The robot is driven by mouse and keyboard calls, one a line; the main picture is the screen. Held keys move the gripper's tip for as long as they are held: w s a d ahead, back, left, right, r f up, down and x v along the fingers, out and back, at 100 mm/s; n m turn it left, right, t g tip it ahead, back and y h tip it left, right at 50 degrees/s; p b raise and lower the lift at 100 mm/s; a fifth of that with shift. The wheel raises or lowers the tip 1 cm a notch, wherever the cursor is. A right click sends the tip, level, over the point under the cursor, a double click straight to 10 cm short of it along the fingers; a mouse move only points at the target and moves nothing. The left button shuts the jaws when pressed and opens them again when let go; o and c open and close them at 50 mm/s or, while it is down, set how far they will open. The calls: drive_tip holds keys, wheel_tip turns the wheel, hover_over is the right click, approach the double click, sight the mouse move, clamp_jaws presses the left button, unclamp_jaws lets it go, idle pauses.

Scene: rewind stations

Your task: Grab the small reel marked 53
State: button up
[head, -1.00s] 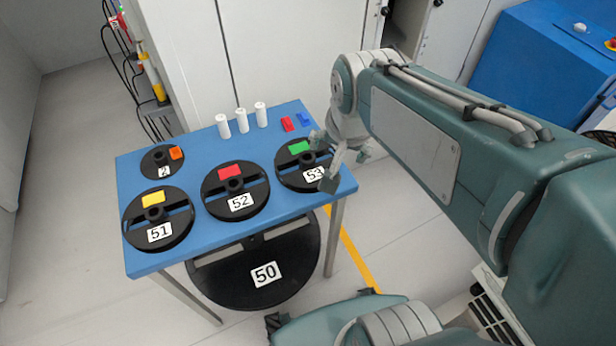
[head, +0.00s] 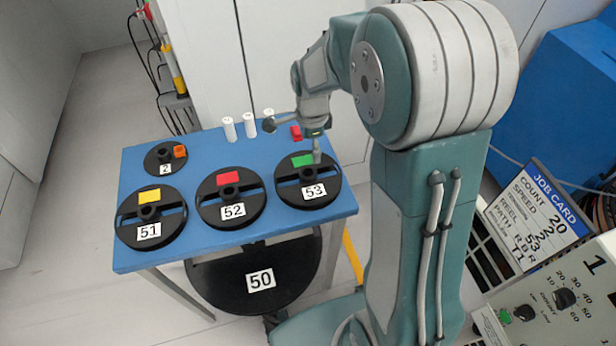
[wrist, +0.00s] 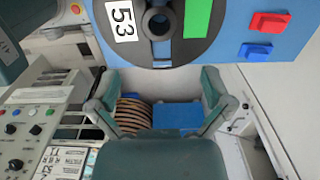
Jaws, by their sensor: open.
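The small black reel marked 53 (head: 308,175) lies flat at the right end of the blue table, with a white label and a green block on it. In the wrist view the reel (wrist: 158,24) is at the top, partly cut off, with its hub beyond the fingertips. My gripper (head: 293,140) is open and empty, its fingers spread at the reel's back edge. One fingertip overlaps the reel's back near the green block in the head view; contact cannot be told. In the wrist view my gripper (wrist: 162,82) has nothing between its fingers.
Reels 52 (head: 230,198), 51 (head: 150,217) and 2 (head: 165,157) also lie on the blue table (head: 205,150). White cylinders (head: 229,128) and a red block (head: 296,132) stand at the back. Large reel 50 (head: 252,270) is below. A job card (head: 540,215) and control panel are at right.

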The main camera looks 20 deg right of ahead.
hover_over(308, 174)
drive_tip(key=s, duration=0.1)
drive_tip(key=f, duration=0.4)
drive_tip(key=shift+s+d+f, duration=0.15)
drive_tip(key=shift+d, duration=0.1)
drive_tip(key=shift+a+f, duration=0.45)
drive_tip(key=shift+f, duration=0.15)
wheel_tip(308, 174, down, 5)
drive_tip(key=shift+d+r, duration=0.1)
drive_tip(key=shift+d, duration=0.05)
drive_tip(key=shift+a, duration=0.2)
drive_tip(key=c, duration=0.9)
drive_tip(key=shift+c, duration=0.5)
